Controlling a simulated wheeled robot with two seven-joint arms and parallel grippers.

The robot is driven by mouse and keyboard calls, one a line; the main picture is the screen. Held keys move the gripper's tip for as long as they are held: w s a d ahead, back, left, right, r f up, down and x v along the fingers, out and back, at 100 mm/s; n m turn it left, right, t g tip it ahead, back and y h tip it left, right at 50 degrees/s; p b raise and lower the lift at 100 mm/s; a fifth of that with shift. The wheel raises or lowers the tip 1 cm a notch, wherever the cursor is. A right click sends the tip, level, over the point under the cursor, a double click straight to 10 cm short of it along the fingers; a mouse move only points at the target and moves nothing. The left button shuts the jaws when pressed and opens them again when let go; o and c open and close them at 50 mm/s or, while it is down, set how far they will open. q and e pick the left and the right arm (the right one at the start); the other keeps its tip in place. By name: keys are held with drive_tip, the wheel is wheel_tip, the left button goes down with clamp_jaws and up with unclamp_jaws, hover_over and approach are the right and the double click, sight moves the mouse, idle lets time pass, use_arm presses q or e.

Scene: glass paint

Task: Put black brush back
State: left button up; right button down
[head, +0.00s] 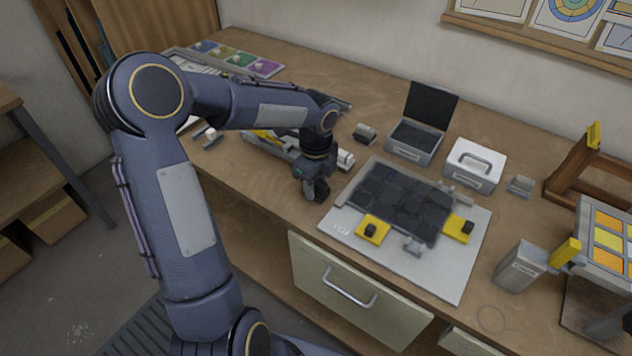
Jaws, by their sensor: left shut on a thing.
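My left gripper (316,190) is over the front edge of the workbench, left of the grey board with dark tiles. It points down and is shut on a small dark thing between its fingertips. The thing is too small and dark for me to tell whether it is the black brush. A long rack with grey and yellow parts (263,134) lies on the bench behind my left forearm, which hides part of it. White and grey ends (345,160) show just right of the gripper. My right gripper is out of view.
The dark-tiled panel (395,200) lies on a pale board (440,268) with yellow clamps. Behind it stand an open grey box (415,140) and a white lidded box (474,165). A grey container (520,268) stands at the front right.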

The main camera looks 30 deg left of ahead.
use_arm(q)
drive_tip(key=shift+f, duration=0.2)
drive_tip(key=o, duration=0.9)
drive_tip(key=shift+o, duration=0.2)
wheel_tip(320, 180, up, 12)
drive_tip(key=s+d+n+t+h, duration=0.2)
drive_tip(key=s+d+n, duration=0.1)
drive_tip(key=s+n, duration=0.7)
drive_tip(key=s+d+f+n+t+h, duration=0.1)
drive_tip(key=s+d+n+t, duration=0.2)
drive_tip(key=s+n, duration=0.7)
drive_tip(key=shift+s+d+f+n+t+h, duration=0.15)
drive_tip(key=shift+s+d+n+t+h, duration=0.2)
drive_tip(key=shift+s+d, duration=0.55)
